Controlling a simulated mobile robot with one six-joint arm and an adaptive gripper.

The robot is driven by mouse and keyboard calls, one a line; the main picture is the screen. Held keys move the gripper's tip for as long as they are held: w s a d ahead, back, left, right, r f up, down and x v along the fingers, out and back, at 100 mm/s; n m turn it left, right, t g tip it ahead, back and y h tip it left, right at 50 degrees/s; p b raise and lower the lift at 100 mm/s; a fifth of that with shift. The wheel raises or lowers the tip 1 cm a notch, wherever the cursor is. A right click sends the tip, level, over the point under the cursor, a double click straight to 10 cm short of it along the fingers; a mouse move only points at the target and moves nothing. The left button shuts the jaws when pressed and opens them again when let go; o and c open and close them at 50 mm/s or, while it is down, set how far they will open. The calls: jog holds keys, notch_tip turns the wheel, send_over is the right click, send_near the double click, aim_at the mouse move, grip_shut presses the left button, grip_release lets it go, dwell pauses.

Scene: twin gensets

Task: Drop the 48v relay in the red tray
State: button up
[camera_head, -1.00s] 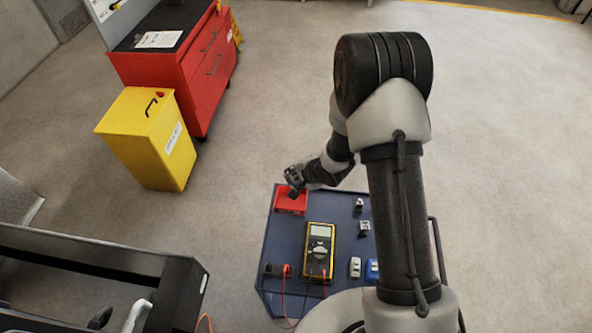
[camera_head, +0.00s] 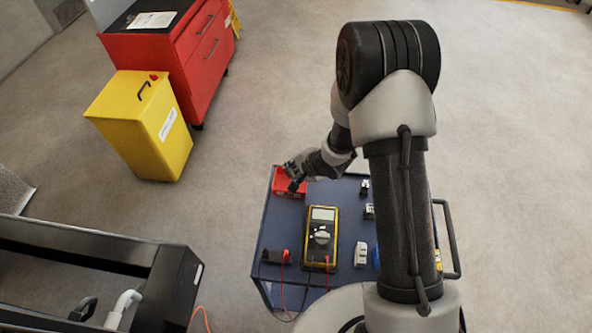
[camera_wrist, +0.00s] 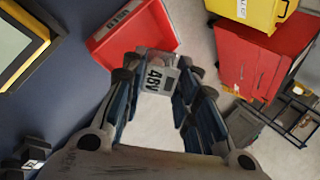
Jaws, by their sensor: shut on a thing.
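My gripper (camera_wrist: 158,85) is shut on the 48v relay (camera_wrist: 156,79), a small light grey block with "48V" printed on its face. In the wrist view the relay sits between the fingertips and overlaps the near side of the red tray (camera_wrist: 112,28). In the head view my gripper (camera_head: 296,178) is over the red tray (camera_head: 283,190), which sits at the far left corner of the blue cart top. The relay cannot be made out in the head view. I cannot tell how high it is above the tray.
On the blue cart top (camera_head: 270,228) stand a yellow multimeter (camera_head: 321,237) with red leads and several small relays (camera_head: 361,255) to its right. A yellow bin (camera_head: 145,125) and a red tool cabinet (camera_head: 190,60) stand on the floor beyond. A black frame (camera_head: 90,262) is at lower left.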

jog(key=shift+f+b, duration=0.35)
jog(key=shift+f, duration=0.2)
jog(key=o, duration=1.2)
jog(key=v, duration=1.2)
